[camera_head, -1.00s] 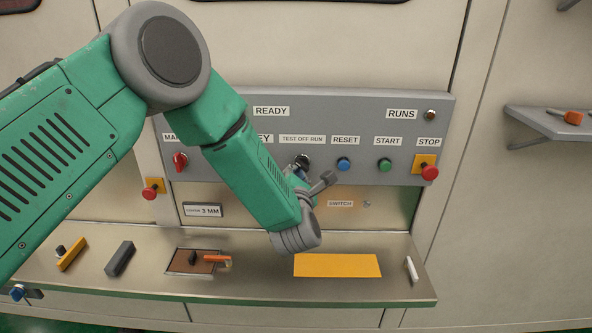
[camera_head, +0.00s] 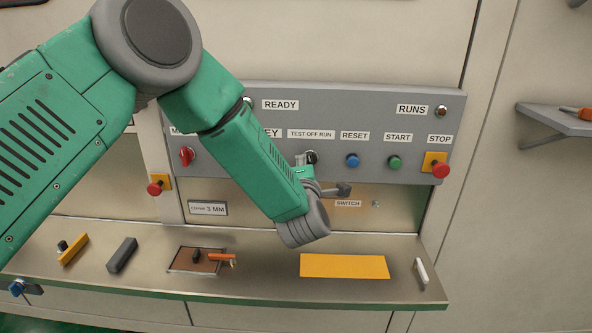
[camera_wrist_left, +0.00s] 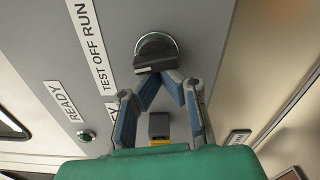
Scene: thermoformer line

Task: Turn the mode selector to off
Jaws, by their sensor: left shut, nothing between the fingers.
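The mode selector (camera_head: 312,157) is a black knob on the grey control panel, below the label TEST OFF RUN (camera_head: 311,134). In the left wrist view the knob (camera_wrist_left: 156,56) shows large, its black bar lying roughly across the picture; I cannot tell which mark it points to. My left gripper (camera_head: 303,161) is at the panel just below and left of the knob. In the left wrist view its fingers (camera_wrist_left: 161,82) come together at the knob's near edge, shut and empty; I cannot tell if they touch it. My right gripper is not in view.
Below, a metal shelf (camera_head: 270,288) bears a yellow sheet (camera_head: 345,266), a dark block (camera_head: 121,255) and small tools.

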